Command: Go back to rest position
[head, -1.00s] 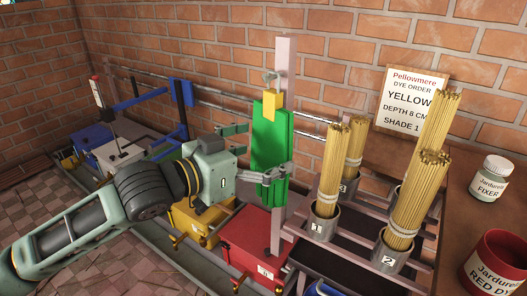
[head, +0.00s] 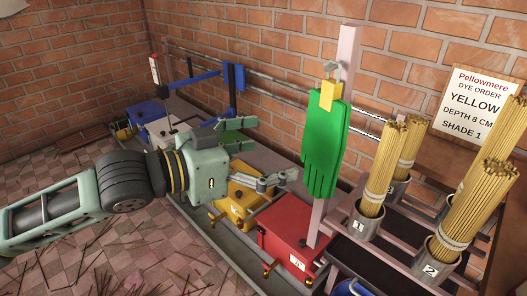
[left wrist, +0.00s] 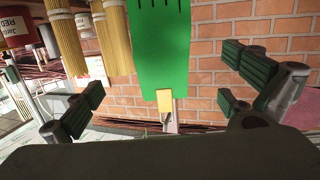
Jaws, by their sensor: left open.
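My left gripper (head: 265,150) is open and empty, to the left of a green glove (head: 323,150). The glove hangs fingers down from a yellow clip (head: 330,95) on a pale upright post (head: 348,55). A gap shows between the fingertips and the glove in the head view. In the left wrist view the picture is upside down: the glove (left wrist: 162,45) and clip (left wrist: 164,99) are ahead, between the spread fingers (left wrist: 160,95). My right gripper is not in view.
Below the gripper stand a yellow box (head: 238,203) and a red box (head: 290,235). Incense bundles (head: 378,180) stand in numbered metal cups on a rack at right. Blue and white boxes (head: 165,130) are at the back left. The tiled floor at left is littered with sticks.

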